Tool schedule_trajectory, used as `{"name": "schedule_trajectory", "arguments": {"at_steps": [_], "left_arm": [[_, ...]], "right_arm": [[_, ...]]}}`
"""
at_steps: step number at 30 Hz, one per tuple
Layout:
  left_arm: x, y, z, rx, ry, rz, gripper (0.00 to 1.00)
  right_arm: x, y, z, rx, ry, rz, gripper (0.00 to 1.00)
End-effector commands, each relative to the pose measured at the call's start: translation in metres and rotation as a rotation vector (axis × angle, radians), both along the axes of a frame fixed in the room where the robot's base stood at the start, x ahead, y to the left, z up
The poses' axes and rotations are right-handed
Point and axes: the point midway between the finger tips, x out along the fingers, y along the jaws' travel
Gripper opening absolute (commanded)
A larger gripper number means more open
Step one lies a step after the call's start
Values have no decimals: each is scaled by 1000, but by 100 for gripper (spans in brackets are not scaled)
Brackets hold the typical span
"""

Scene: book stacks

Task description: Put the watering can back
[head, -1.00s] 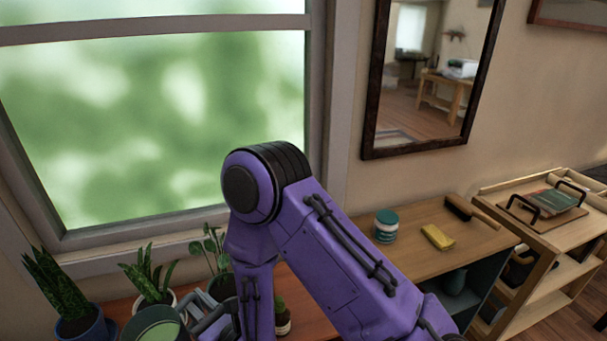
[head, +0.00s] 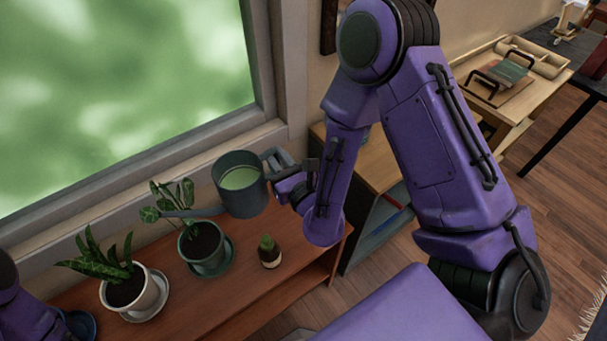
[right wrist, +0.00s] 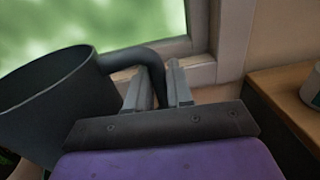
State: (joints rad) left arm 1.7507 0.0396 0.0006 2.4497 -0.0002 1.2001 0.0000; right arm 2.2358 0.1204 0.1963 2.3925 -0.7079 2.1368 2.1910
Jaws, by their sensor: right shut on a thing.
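The dark grey watering can (head: 240,190) is held upright above the wooden plant shelf, with pale green showing inside it. Its spout points left, over the plant in the green pot. My right gripper (head: 283,172) is shut on the can's handle, to the right of the can's body. In the right wrist view the can (right wrist: 55,110) is at the left, and its curved handle (right wrist: 135,58) runs between the two fingers of the gripper (right wrist: 160,88). Part of my left arm shows at the left edge of the head view, but its gripper is out of frame.
A plant in a green pot (head: 204,252), a plant in a white pot (head: 148,297) and a small cactus (head: 269,253) stand on the reddish wooden shelf (head: 190,315). The window is behind. A lighter wooden shelf (head: 377,165) stands to the right, partly behind my arm.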

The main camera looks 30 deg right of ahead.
Motion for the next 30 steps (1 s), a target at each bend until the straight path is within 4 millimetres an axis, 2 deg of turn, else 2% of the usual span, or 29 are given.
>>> {"name": "schedule_trajectory", "arguments": {"at_steps": [5, 12, 15, 21, 27, 30], "left_arm": [[-1, 0, -45, 1, 2, 1, 0], [-1, 0, -120, 1, 2, 1, 0], [-1, 0, -141, 0, 1, 0, 0], [-1, 1, -156, 0, 1, 0, 0], [-1, 1, -165, 0, 1, 0, 0], [-1, 1, -167, 0, 1, 0, 0]], "right_arm": [[20, -24, -29, -2, -15, -32, 0], [47, -85, -79, -4, -15, -91, 0], [52, -104, -95, 1, -7, -103, 0], [55, -121, -111, 5, 6, -109, 0], [55, -122, -151, 2, 12, -109, 0], [55, -122, -162, 4, 8, -109, 0]]}}
